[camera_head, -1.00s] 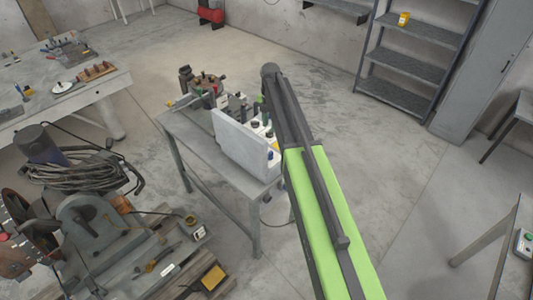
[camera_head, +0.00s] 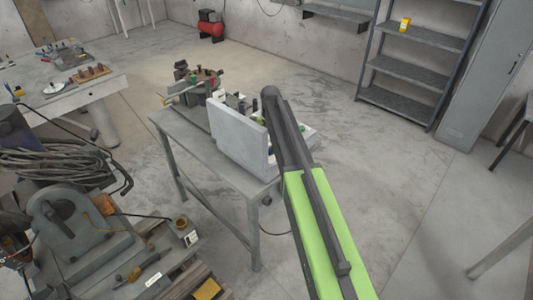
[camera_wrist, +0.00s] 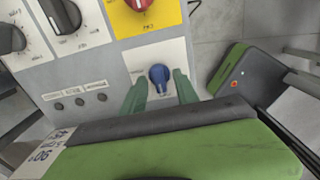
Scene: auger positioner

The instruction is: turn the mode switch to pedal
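A blue knob (camera_wrist: 159,75) sits on a white plate of the control panel (camera_wrist: 110,62) in the wrist view. The printed labels are too small to read, so I cannot tell for sure which control is the mode switch. My gripper (camera_wrist: 160,80) is open, with one green finger on each side of the blue knob and small gaps visible beside it. I cannot tell how deep the fingers reach. In the head view the panel's plain pale back (camera_head: 236,140) faces me, and my arm hides much of its right side and my gripper.
The panel stands on a grey metal table (camera_head: 190,148). A machine (camera_head: 85,225) stands at the lower left. Bare floor (camera_head: 390,200) lies to the right.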

